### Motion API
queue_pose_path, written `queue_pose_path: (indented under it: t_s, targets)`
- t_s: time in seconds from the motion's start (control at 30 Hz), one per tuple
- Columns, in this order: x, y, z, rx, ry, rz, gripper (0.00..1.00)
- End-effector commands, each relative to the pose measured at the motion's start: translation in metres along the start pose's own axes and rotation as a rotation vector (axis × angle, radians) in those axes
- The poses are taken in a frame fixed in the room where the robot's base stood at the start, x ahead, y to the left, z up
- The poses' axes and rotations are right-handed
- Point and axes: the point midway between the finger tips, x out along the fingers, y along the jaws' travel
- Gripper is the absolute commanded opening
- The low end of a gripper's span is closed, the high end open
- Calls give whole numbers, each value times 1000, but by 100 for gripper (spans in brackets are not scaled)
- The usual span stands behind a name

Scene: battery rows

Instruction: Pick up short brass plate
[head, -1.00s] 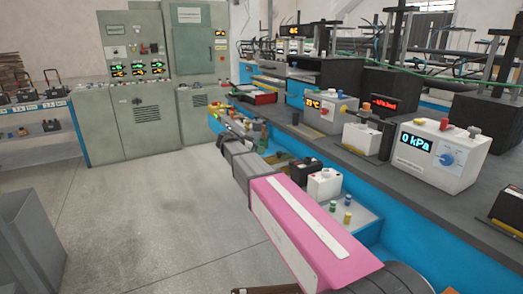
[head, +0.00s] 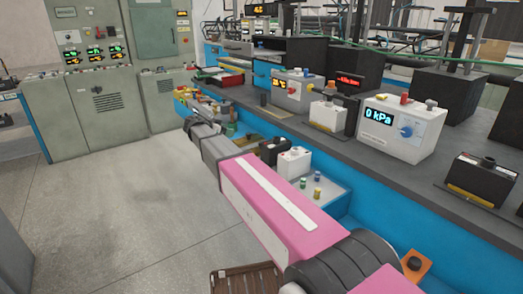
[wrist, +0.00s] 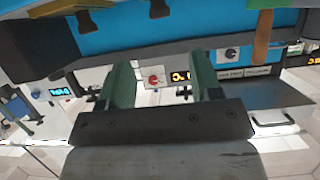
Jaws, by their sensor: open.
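I cannot make out a short brass plate in either view; it is hidden or too small to tell. My gripper (wrist: 162,75) shows in the wrist view with its two green fingers apart and nothing between them. In the head view my pink-covered arm reaches away along the blue-fronted bench (head: 345,207), and its far end is over small cluttered items on a lower ledge. The gripper's fingers are too small to read there.
A white battery (head: 293,162) and a black battery (head: 271,150) stand close beside my arm. A 0 kPa box (head: 400,128) stands on the bench top. Grey cabinets (head: 110,105) stand behind. The floor at left is clear. A brown slatted object (head: 245,280) is low in front.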

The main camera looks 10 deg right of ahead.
Motion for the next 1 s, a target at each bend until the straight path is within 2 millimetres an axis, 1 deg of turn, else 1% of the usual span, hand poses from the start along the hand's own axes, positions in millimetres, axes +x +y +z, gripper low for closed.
queue_pose_path:
  t_s: [0.17,0.2,0.27,0.37,0.4,0.5,0.6,0.7,0.77,0.87,1.0]
  targets:
    - [0,0,0,0,0,0,58]
    - [0,1,0,0,1,1,61]
    - [1,7,2,1,8,10,61]
    - [5,34,9,11,48,56,61]
    - [7,48,13,17,71,80,61]
    - [10,78,19,35,130,136,61]
    - [12,98,22,50,173,174,61]
    - [15,104,22,57,193,189,61]
    - [19,105,22,58,194,191,61]
    - [31,107,20,58,194,192,61]
    - [52,111,16,57,193,192,61]
